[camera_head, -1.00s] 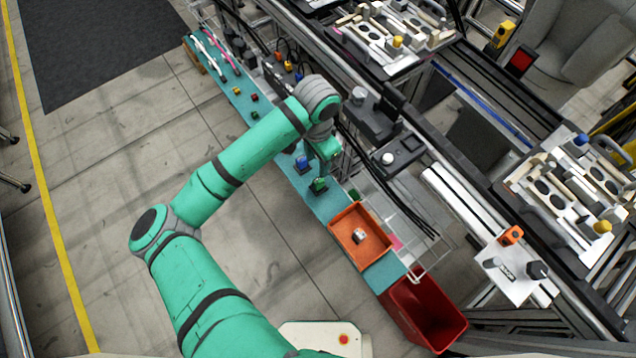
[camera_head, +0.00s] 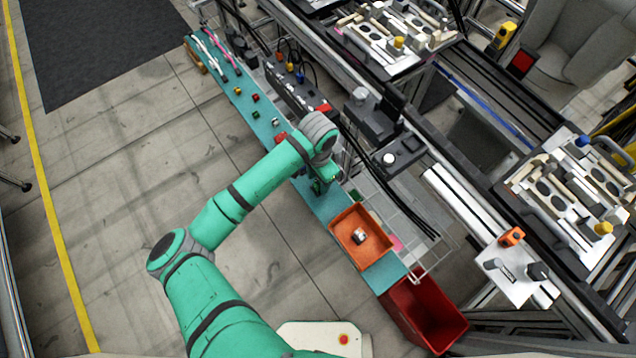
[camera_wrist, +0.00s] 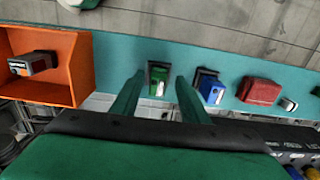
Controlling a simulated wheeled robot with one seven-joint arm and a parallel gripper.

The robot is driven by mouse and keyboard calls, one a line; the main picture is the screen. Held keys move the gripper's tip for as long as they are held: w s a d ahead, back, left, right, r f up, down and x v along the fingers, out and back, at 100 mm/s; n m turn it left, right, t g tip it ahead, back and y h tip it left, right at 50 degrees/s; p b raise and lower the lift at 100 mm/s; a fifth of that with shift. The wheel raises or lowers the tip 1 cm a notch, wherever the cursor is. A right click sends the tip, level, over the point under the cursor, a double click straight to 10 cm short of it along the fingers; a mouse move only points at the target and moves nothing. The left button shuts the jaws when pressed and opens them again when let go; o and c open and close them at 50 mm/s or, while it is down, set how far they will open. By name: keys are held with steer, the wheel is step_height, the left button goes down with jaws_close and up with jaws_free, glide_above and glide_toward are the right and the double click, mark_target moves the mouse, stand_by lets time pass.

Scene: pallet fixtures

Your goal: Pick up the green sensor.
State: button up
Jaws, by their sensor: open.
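The green sensor (camera_wrist: 157,84) sits on the teal shelf (camera_wrist: 130,52), in a dark holder, in the middle of the wrist view. My gripper (camera_wrist: 159,78) is open and empty. In this view its two green fingers show left and right of the sensor, with gaps on both sides. I cannot tell how far the fingertips are above it. In the head view my gripper (camera_head: 321,186) is over the shelf, just above the orange bin in the picture, and hides the green sensor.
A blue sensor (camera_wrist: 211,91) stands close to the right finger, with a red block (camera_wrist: 260,91) further right. An orange bin (camera_wrist: 82,68) holding a small item is on the left. A red bin (camera_head: 428,315) stands past the shelf end.

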steer(key=shift+d+f, duration=0.15)
steer(key=shift+d, duration=0.15)
steer(key=shift+c, duration=1)
jaws_close()
